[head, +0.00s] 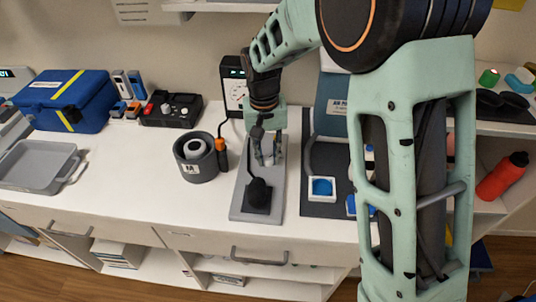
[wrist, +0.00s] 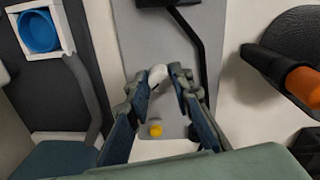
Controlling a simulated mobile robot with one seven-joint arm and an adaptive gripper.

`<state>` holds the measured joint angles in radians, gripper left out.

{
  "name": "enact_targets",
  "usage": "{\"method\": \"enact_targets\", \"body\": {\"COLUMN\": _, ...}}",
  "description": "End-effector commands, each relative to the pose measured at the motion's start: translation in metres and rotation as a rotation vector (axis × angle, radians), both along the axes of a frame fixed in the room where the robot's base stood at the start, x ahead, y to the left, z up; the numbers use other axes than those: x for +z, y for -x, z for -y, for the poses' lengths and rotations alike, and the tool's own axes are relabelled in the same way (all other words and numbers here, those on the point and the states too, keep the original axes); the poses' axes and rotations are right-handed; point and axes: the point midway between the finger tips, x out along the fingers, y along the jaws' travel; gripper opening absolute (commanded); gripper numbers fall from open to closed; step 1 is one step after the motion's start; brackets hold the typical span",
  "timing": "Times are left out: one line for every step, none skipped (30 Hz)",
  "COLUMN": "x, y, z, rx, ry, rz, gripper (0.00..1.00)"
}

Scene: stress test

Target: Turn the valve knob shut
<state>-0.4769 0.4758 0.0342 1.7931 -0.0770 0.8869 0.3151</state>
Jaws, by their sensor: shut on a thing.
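My gripper (head: 267,158) points down over a grey board (head: 240,207) on the counter. In the wrist view, its fingertips (wrist: 158,82) are closed on either side of a small pale, rounded knob (wrist: 158,73), which I take as the valve knob. The fingers hide part of it, and its turn angle cannot be told. A black tube (wrist: 193,40) runs along the board beside the fingers. A small yellow spot (wrist: 155,130) shows on the board between the fingers.
A dark grey pot (head: 197,170) and an orange-topped item (head: 221,146) stand left of the board. A dark mat (head: 318,203) with a blue round piece (head: 321,187) lies to the right. The counter's left middle is clear.

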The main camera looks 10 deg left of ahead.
Motion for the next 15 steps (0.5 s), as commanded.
{"method": "enact_targets", "body": {"x": 0.0009, "y": -0.0006, "z": -0.0007, "rx": -0.003, "ry": -0.001, "rz": 0.002, "gripper": 0.0}}
{"method": "enact_targets", "body": {"x": 0.0009, "y": -0.0005, "z": -0.0008, "rx": -0.005, "ry": -0.001, "rz": 0.002, "gripper": 0.0}}
{"method": "enact_targets", "body": {"x": 0.0009, "y": -0.0005, "z": -0.0008, "rx": -0.006, "ry": -0.002, "rz": 0.002, "gripper": 0.0}}
{"method": "enact_targets", "body": {"x": 0.0009, "y": -0.0005, "z": -0.0008, "rx": -0.006, "ry": -0.002, "rz": 0.002, "gripper": 0.0}}
{"method": "enact_targets", "body": {"x": 0.001, "y": -0.0005, "z": -0.0008, "rx": -0.006, "ry": -0.002, "rz": 0.002, "gripper": 0.0}}
{"method": "enact_targets", "body": {"x": 0.001, "y": -0.0006, "z": -0.0007, "rx": -0.006, "ry": -0.002, "rz": 0.002, "gripper": 0.0}}
{"method": "enact_targets", "body": {"x": 0.001, "y": -0.0006, "z": -0.0008, "rx": -0.006, "ry": -0.002, "rz": 0.002, "gripper": 0.0}}
{"method": "enact_targets", "body": {"x": 0.001, "y": -0.0006, "z": -0.0007, "rx": -0.006, "ry": -0.002, "rz": 0.002, "gripper": 0.0}}
{"method": "enact_targets", "body": {"x": 0.001, "y": -0.0006, "z": -0.0007, "rx": -0.006, "ry": -0.002, "rz": 0.002, "gripper": 0.0}}
{"method": "enact_targets", "body": {"x": 0.001, "y": -0.0006, "z": -0.0007, "rx": -0.006, "ry": -0.002, "rz": 0.002, "gripper": 0.0}}
{"method": "enact_targets", "body": {"x": 0.001, "y": -0.0006, "z": -0.0007, "rx": -0.005, "ry": -0.001, "rz": 0.002, "gripper": 0.0}}
{"method": "enact_targets", "body": {"x": 0.001, "y": -0.0006, "z": -0.0007, "rx": -0.005, "ry": -0.001, "rz": 0.002, "gripper": 0.0}}
{"method": "enact_targets", "body": {"x": 0.001, "y": -0.0006, "z": -0.0007, "rx": -0.005, "ry": -0.001, "rz": 0.002, "gripper": 0.24}}
{"method": "enact_targets", "body": {"x": 0.001, "y": -0.0006, "z": -0.0007, "rx": -0.005, "ry": -0.001, "rz": 0.002, "gripper": 0.27}}
{"method": "enact_targets", "body": {"x": 0.0009, "y": -0.0006, "z": -0.0007, "rx": -0.005, "ry": -0.001, "rz": 0.002, "gripper": 0.32}}
